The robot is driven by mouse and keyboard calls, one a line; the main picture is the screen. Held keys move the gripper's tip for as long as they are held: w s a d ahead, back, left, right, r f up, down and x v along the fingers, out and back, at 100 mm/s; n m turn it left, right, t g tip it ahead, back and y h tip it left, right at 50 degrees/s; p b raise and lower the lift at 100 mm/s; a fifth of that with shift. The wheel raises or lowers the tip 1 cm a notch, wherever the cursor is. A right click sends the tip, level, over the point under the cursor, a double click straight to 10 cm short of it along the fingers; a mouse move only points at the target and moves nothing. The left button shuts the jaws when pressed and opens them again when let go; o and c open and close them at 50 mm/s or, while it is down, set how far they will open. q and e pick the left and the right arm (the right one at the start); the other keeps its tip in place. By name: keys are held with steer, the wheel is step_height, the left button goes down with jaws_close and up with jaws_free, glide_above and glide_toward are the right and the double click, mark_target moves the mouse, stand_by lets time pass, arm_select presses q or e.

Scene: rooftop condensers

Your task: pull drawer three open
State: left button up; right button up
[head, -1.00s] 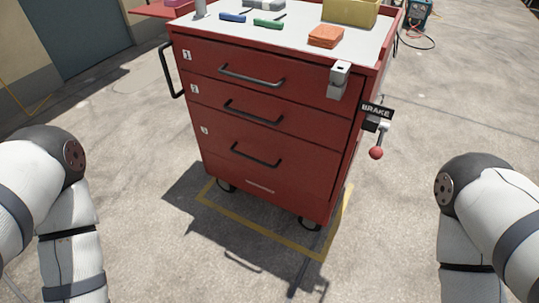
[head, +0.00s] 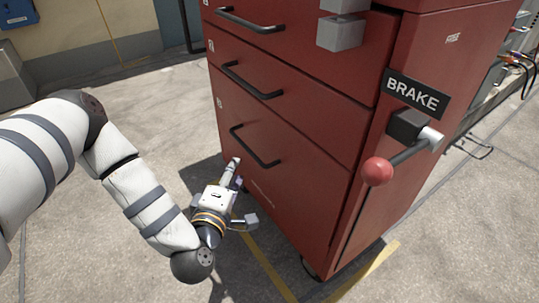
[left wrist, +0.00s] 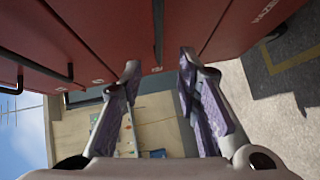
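Drawer three (head: 285,165) is the tall bottom drawer of the red cabinet, and its front looks flush and shut. Its black bar handle (head: 255,148) crosses the upper part of the front. My left gripper (head: 243,192) is low before this drawer, below and near the handle. In the left wrist view my left gripper (left wrist: 160,65) has its two fingers wide apart with nothing held. The drawer three handle (left wrist: 158,32) appears as a dark bar ahead, between the fingertip lines, apart from both. My right gripper is out of view.
Drawers one (head: 265,45) and two (head: 300,100) above look shut. A grey latch block (head: 341,32) sits at the cabinet's upper front. A brake lever with a red knob (head: 377,171) sticks out from the right side. Open concrete lies to the left.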

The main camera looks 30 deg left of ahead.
mark_target(244, 144)
arm_select(q)
steer(key=b+x, duration=0.1)
steer(key=x, duration=0.4)
steer(key=b+x, duration=0.2)
steer(key=x, duration=0.4)
steer(key=shift+w+a, duration=0.1)
steer(key=shift+a, duration=0.2)
steer(key=shift+w+a+b, duration=0.1)
steer(key=shift+w+b, duration=0.2)
steer(key=shift+r, duration=0.1)
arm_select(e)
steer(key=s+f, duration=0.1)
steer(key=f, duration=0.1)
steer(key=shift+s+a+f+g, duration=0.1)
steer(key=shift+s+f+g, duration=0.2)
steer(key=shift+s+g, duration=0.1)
arm_select(q)
steer(key=shift+c, duration=0.2)
jaws_close()
